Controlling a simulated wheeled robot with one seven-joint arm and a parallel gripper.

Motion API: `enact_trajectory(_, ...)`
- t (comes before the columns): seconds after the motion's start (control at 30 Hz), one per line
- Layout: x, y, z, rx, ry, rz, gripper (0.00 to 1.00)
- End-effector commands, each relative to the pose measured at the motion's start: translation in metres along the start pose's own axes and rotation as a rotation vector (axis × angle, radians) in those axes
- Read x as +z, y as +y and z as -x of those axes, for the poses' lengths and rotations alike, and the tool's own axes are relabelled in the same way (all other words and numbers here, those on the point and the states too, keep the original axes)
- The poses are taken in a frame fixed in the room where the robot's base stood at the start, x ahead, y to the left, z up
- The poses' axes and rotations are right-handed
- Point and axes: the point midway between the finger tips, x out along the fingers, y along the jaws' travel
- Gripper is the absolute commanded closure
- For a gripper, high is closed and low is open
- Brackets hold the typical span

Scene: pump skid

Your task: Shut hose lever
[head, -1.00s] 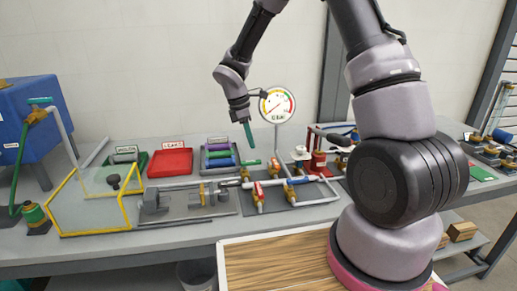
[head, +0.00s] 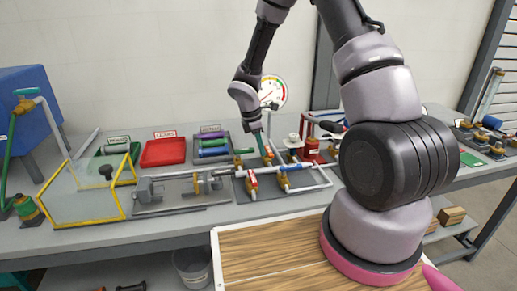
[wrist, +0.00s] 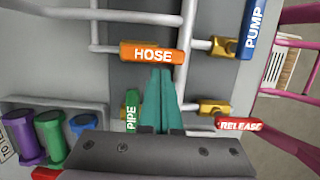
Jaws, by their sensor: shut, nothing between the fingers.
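The hose lever (wrist: 152,54) is an orange bar with the word HOSE, lying crosswise in the upper middle of the wrist view. My gripper (wrist: 162,72) has teal fingers, shut together and empty. Its tips are at the lower edge of the lever in that view; I cannot tell whether they touch it. In the head view my gripper (head: 260,153) points down over the valve manifold, and the arm and fingers partly hide the levers there.
Close by are a blue PUMP lever (wrist: 252,28), a red-and-white RELEASE lever (wrist: 238,125) and a green PIPE lever (wrist: 131,110). A pressure gauge (head: 271,91) stands behind. A tray of coloured cylinders (wrist: 60,108) lies beside the manifold. A red tray (head: 164,153) is further left.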

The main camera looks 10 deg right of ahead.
Motion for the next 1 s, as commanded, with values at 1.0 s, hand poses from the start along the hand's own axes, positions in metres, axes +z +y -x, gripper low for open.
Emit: enact_trajectory(1.0, 0.0049, -0.0045, -0.0014, 0.033, -0.001, 0.139, 1.0)
